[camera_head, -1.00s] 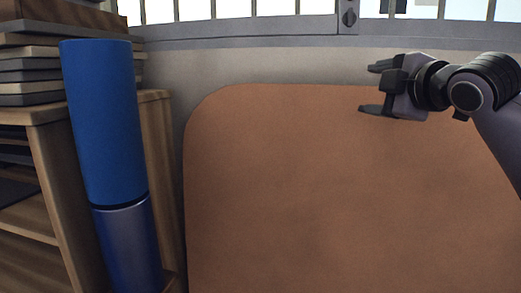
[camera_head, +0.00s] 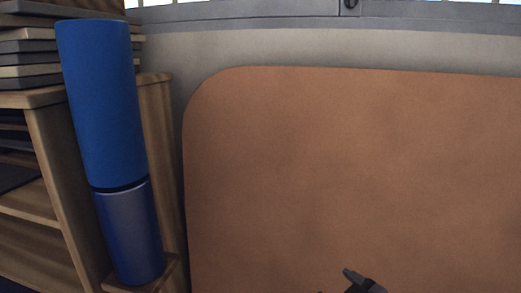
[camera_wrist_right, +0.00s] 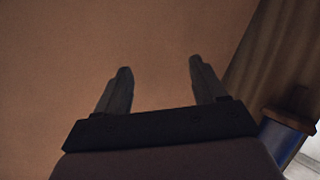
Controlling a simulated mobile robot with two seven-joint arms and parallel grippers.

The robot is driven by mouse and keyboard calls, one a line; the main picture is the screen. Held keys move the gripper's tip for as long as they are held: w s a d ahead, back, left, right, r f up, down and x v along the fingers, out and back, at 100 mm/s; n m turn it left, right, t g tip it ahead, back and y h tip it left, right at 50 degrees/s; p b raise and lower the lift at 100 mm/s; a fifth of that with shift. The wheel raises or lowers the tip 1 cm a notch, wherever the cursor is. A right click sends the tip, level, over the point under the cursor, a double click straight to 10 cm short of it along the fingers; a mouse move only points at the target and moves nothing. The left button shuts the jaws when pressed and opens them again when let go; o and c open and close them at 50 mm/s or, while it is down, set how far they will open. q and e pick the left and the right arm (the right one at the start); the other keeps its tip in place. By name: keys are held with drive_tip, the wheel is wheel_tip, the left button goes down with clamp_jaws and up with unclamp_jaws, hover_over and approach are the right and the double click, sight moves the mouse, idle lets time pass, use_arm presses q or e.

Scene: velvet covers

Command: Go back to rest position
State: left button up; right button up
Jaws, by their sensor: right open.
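My right gripper (camera_head: 362,281) shows only its dark tip at the bottom edge of the head view, right of centre, in front of a brown-orange panel (camera_head: 350,160). In the right wrist view my right gripper (camera_wrist_right: 160,85) has its two fingers apart with nothing between them. The panel (camera_wrist_right: 70,60) fills most of the space beyond the fingers. My left gripper is in none of the views.
A blue cylinder (camera_head: 105,105) stands at the left beside a wooden shelf (camera_head: 50,190) with stacked books (camera_head: 45,58). A grey wall (camera_head: 280,42) and window ledge lie behind the panel. A blue cylindrical thing (camera_wrist_right: 283,137) shows at the wrist view's right.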

drive_tip(key=s+d+f+m+g+h, duration=0.1)
drive_tip(key=s+f+m, duration=0.2)
drive_tip(key=s+f, duration=0.6)
drive_tip(key=s+d+f+m+g+h, duration=0.1)
drive_tip(key=s+d+f+m, duration=0.1)
drive_tip(key=s+f, duration=0.6)
drive_tip(key=s+m, duration=0.1)
drive_tip(key=s, duration=0.5)
drive_tip(key=shift+s+f+h, duration=0.3)
drive_tip(key=shift+s+f, duration=0.05)
drive_tip(key=shift+d+g, duration=0.1)
drive_tip(key=shift+g, duration=0.2)
drive_tip(key=c, duration=0.5)
drive_tip(key=shift+s+d+m, duration=0.1)
drive_tip(key=shift+m, duration=0.2)
